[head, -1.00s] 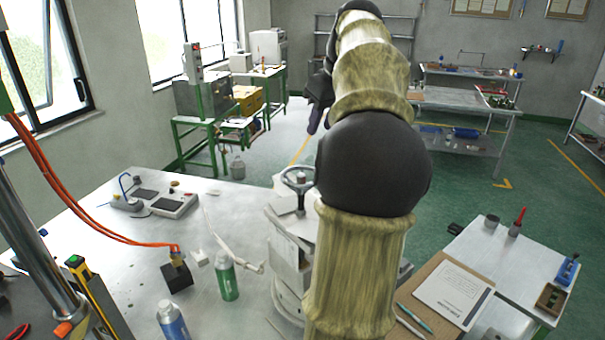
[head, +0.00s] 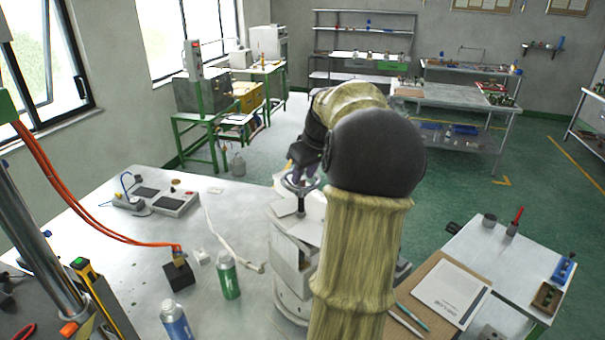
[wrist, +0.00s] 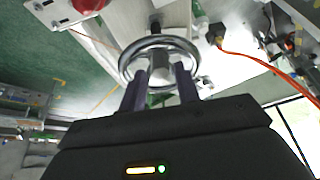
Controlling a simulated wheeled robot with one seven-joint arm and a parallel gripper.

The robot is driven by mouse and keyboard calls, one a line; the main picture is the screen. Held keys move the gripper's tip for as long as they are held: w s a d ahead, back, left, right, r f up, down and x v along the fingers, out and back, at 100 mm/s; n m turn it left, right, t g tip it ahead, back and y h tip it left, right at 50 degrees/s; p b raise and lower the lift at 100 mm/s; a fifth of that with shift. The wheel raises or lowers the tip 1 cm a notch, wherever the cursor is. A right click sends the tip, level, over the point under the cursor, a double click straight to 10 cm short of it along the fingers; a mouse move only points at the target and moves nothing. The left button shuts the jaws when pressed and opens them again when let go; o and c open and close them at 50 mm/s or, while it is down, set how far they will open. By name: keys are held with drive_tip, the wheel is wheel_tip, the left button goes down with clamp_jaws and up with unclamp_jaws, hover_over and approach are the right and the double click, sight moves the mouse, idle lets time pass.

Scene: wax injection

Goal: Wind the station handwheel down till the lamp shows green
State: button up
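The handwheel (head: 298,184), a metal ring on a post, stands on top of the pale station (head: 292,250) at the middle of the head view. In the wrist view the wheel's ring (wrist: 127,62) is just ahead of my gripper (wrist: 162,76). My gripper is open, its two dark fingers apart, with the wheel's grey hub (wrist: 160,67) showing between the tips. I cannot tell whether they touch the wheel. A red dome (wrist: 88,5) on a pale panel shows in the wrist view; I cannot tell whether it is the lamp. No green station lamp is visible.
The metal table holds a green bottle (head: 227,275), a blue bottle (head: 174,320), a black block (head: 178,274) with orange cables, and a grey device (head: 175,202).

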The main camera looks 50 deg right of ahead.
drive_tip(key=shift+x, duration=1)
clamp_jaws()
drive_tip(key=shift+m, duration=0.3)
